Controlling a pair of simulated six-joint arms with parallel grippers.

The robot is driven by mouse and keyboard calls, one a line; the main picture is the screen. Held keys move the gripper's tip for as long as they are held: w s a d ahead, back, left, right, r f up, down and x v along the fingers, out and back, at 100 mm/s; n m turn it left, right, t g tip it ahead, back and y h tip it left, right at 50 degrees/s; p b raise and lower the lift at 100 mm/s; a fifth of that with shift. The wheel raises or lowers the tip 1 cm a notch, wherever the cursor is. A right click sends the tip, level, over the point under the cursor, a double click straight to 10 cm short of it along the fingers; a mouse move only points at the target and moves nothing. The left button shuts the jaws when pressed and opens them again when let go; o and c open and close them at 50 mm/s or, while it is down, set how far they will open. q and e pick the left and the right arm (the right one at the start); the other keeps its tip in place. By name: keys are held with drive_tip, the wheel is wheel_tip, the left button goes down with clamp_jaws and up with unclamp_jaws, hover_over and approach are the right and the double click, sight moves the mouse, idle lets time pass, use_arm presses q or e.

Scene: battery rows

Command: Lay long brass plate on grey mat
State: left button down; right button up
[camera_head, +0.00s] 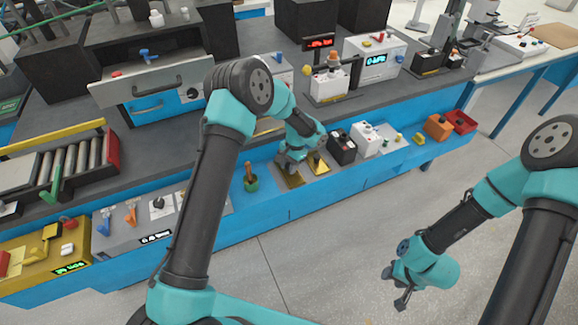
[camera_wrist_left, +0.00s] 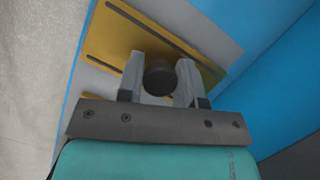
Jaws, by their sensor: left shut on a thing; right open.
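The long brass plate (camera_head: 292,181) is at the blue bench's front ledge in the head view, partly hidden under my left gripper (camera_head: 287,165). In the left wrist view the brass plate (camera_wrist_left: 128,38) has long dark slots and a dark round knob (camera_wrist_left: 160,77). My left gripper (camera_wrist_left: 160,82) is shut on that knob. Grey mat (camera_wrist_left: 205,25) shows beside and beneath the plate; whether they touch cannot be told. A second brass piece (camera_head: 319,164) lies just right of the gripper in the head view. My right gripper (camera_head: 397,290) is open and empty over the floor.
A black block (camera_head: 342,149) and a white block (camera_head: 365,140) stand further right on the ledge. A green holder with a brown peg (camera_head: 250,180) is left of my left gripper. An orange box (camera_head: 438,127) and a red bin (camera_head: 461,122) are at the far right.

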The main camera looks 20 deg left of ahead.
use_arm(q)
drive_tip(key=shift+f, duration=0.1)
drive_tip(key=c, duration=0.8)
unclamp_jaws()
drive_tip(key=v, duration=1.2)
drive_tip(key=shift+d, duration=0.1)
